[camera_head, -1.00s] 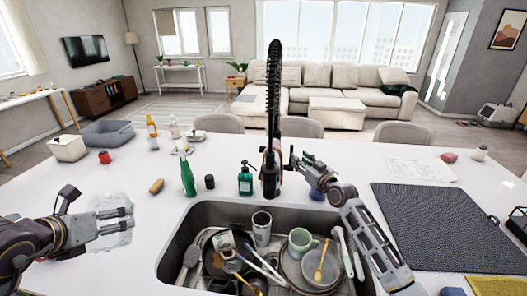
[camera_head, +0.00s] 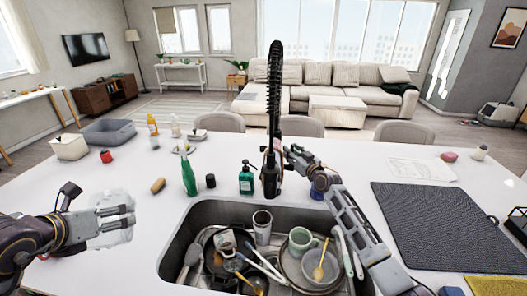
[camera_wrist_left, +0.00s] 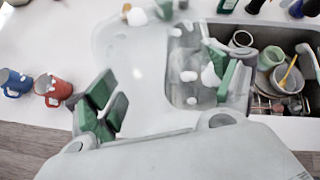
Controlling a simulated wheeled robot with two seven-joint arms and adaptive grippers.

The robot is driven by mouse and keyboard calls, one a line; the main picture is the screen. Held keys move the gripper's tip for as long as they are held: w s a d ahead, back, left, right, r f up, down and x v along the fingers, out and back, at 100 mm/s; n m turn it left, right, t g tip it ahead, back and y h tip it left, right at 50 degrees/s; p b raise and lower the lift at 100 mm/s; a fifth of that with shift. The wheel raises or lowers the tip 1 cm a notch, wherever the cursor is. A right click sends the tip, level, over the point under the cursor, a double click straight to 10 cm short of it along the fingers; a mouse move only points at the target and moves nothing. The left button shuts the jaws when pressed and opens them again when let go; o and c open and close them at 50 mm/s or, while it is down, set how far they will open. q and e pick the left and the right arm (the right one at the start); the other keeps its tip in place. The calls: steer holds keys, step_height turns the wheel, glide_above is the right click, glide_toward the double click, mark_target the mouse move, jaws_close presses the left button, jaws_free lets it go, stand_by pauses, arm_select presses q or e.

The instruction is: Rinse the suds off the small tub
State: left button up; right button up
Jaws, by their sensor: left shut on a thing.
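The small tub (camera_head: 113,238) is clear and see-through. My left gripper (camera_head: 133,214) is shut on it and holds it left of the sink, over the white counter. In the left wrist view the tub (camera_wrist_left: 140,65) lies between the green finger pads, with white suds blobs on it. The black faucet (camera_head: 273,95), with a coiled spring hose, stands behind the sink (camera_head: 180,235). My right gripper (camera_head: 292,156) is at the faucet's lower right side. Its fingers are partly hidden, so I cannot tell its opening or whether it touches the faucet.
The sink holds pans, mugs, bowls and utensils. A green bottle (camera_head: 188,178), a soap pump (camera_head: 246,179) and a sponge (camera_head: 158,185) stand or lie behind it. A dark mat (camera_head: 440,225) lies at right. The left wrist view shows a red mug (camera_wrist_left: 57,92) and blue mug (camera_wrist_left: 14,84).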

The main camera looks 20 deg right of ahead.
mark_target(116, 234)
steer(key=shift+w, duration=0.1)
jaws_close()
stand_by(0.3)
arm_select(q)
steer(key=shift+f, duration=0.1)
steer(key=shift+f+b, duration=0.65)
steer(key=shift+b, duration=0.1)
arm_select(e)
steer(key=shift+a, duration=0.1)
arm_select(q)
steer(key=shift+f+b, duration=2.05)
arm_select(e)
steer(key=shift+s+a+n+t, duration=0.25)
steer(key=shift+s+n+t, duration=0.4)
steer(key=shift+t, duration=0.15)
jaws_free()
steer(key=shift+s, duration=0.15)
